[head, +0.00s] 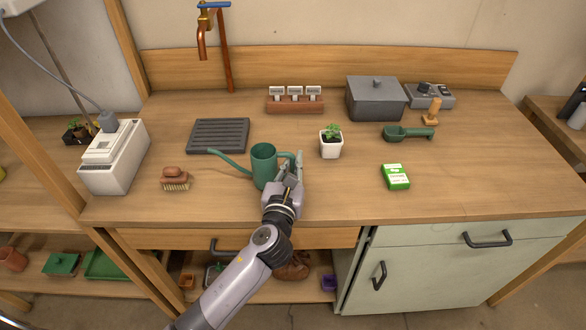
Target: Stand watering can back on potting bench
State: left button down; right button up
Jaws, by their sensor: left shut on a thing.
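The green watering can (264,166) is upright over the front middle of the wooden potting bench (335,190). Its long spout points left, towards the dark slatted mat. My left gripper (292,170) is at the can's right side, shut on its handle, and hides much of the handle. I cannot tell whether the can's base touches the bench top or is slightly above it. My right gripper is not in view.
A dark slatted mat (218,136) and a brush (174,178) lie left of the can. A potted plant (331,147) stands close to its right, with a green seed packet (395,176) further right. The bench between packet and right edge is clear.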

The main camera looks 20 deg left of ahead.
pick_arm(q)
jog(key=shift+f, duration=0.4)
jog(key=c, duration=1.7)
grip_release()
jog(key=shift+f, duration=0.15)
jog(key=shift+s, duration=0.15)
jog(key=s, duration=0.7)
jog(key=s+d+b, duration=0.1)
jog(key=s, duration=0.3)
jog(key=shift+s+r, duration=0.2)
jog(key=shift+s, duration=0.15)
